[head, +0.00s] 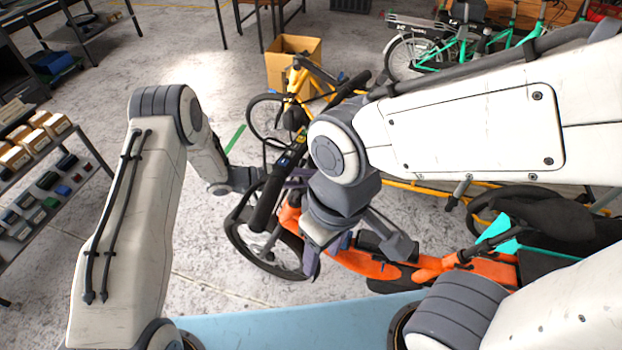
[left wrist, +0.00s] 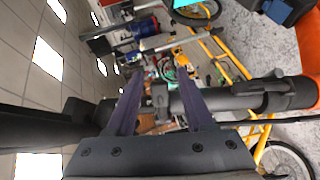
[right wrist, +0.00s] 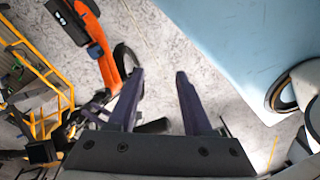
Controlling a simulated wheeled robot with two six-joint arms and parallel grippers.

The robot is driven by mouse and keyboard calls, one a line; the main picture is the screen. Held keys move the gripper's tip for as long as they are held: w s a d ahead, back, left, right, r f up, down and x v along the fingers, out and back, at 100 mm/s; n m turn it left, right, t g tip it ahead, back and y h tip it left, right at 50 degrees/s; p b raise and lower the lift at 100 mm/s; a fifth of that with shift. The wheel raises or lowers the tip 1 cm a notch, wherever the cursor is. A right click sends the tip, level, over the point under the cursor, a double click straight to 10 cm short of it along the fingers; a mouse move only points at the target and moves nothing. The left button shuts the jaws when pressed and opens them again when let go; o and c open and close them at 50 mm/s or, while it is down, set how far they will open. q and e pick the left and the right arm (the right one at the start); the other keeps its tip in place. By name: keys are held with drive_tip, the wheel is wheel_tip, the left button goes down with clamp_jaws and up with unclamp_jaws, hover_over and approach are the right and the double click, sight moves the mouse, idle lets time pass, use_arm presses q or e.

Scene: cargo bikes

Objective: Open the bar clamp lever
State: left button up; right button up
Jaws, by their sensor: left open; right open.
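The orange cargo bike (head: 430,268) stands in front of me, its black handlebar grip (head: 268,195) rising near my left gripper. In the left wrist view, a dark bar (left wrist: 235,100) with a clamp-like collar (left wrist: 160,95) crosses between and beyond the fingers. I cannot clearly tell which part is the clamp lever. My left gripper (left wrist: 159,76) is open and faces the bar; in the head view it is partly hidden behind the grip.
A yellow bike (head: 303,85) and a cardboard box (head: 292,62) stand behind. A green bike (head: 470,45) is at the back right. A shelf rack (head: 45,150) stands at the left. A light blue surface (head: 290,328) lies nearest me.

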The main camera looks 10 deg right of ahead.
use_arm(q)
drive_tip(key=b+v, duration=0.2)
drive_tip(key=v, duration=0.7)
